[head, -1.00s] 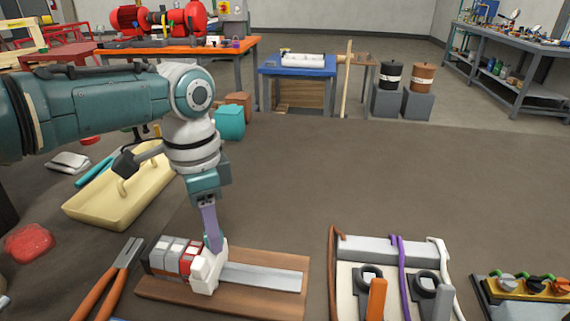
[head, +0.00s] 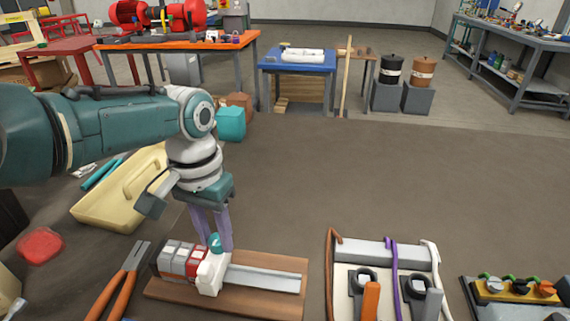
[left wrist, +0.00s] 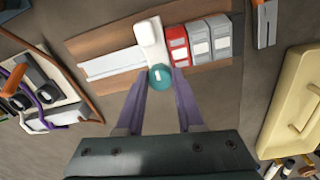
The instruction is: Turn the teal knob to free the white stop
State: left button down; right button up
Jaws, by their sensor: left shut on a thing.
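The teal knob (head: 214,241) sits on the side of the white stop (head: 211,271). A small white mark shows on the knob (left wrist: 160,76) in the left wrist view. The white stop (left wrist: 150,40) stands on a grey rail (head: 262,278), against a row of red and grey blocks (head: 180,259). The rail is on a brown wooden board (head: 230,302). My left gripper (head: 214,238) has its purple fingers on either side of the knob and is shut on it. The fingers (left wrist: 160,82) also show in the left wrist view. My right gripper is in neither view.
Orange-handled pliers (head: 122,283) lie just left of the board. A cream tray (head: 105,212) lies further left. A panel with cables and clamps (head: 388,250) stands to the right.

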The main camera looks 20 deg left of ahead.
aim_at(215, 239)
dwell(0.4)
pick_arm(q)
jog(key=c, duration=0.5)
grip_release()
jog(key=shift+r, duration=0.1)
notch_tip(215, 239, up, 10)
jog(key=p, duration=0.5)
jog(key=shift+a, duration=0.15)
